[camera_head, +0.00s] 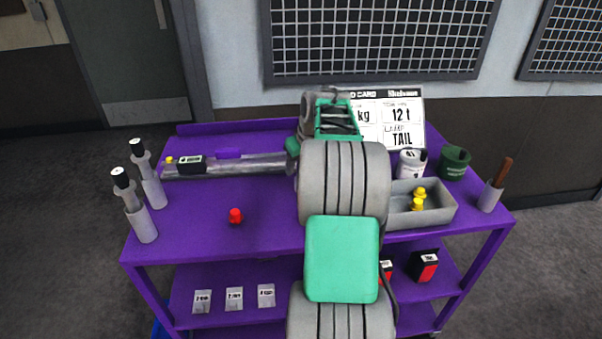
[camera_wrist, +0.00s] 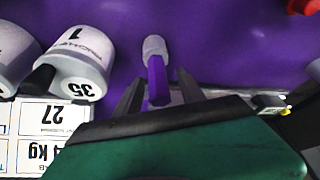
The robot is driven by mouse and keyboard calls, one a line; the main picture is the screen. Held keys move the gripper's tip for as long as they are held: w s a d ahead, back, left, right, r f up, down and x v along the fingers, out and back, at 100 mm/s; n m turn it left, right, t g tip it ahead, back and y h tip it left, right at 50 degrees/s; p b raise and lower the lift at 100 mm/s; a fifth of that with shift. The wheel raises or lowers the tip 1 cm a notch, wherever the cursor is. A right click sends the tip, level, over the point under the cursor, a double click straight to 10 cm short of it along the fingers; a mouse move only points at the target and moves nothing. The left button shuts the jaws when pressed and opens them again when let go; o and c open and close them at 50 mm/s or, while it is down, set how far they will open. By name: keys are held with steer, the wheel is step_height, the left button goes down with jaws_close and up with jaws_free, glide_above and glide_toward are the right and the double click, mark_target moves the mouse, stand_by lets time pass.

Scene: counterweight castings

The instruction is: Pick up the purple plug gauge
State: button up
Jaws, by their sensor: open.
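The purple plug gauge (camera_wrist: 157,80) shows in the wrist view, with a purple shaft and a grey knurled end. It lies on the purple table top, between the two dark fingers of my gripper (camera_wrist: 159,90). The fingers are open, with a gap on each side of the gauge, and no contact shows. The gauge's near end is close to the hand's dark edge. In the head view my arm hides the fingertips and the gauge.
A metal bar (camera_head: 255,166) lies left of my arm. A red knob (camera_head: 235,216) stands nearer. A grey tray (camera_head: 435,217) with yellow pieces, a green cup (camera_head: 454,162) and a white weight (camera_head: 410,164) are at right. A sign card (camera_head: 409,114) stands behind.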

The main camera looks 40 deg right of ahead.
steer(key=shift+w+f, duration=0.1)
steer(key=shift+f, duration=0.05)
jaws_close()
stand_by(0.4)
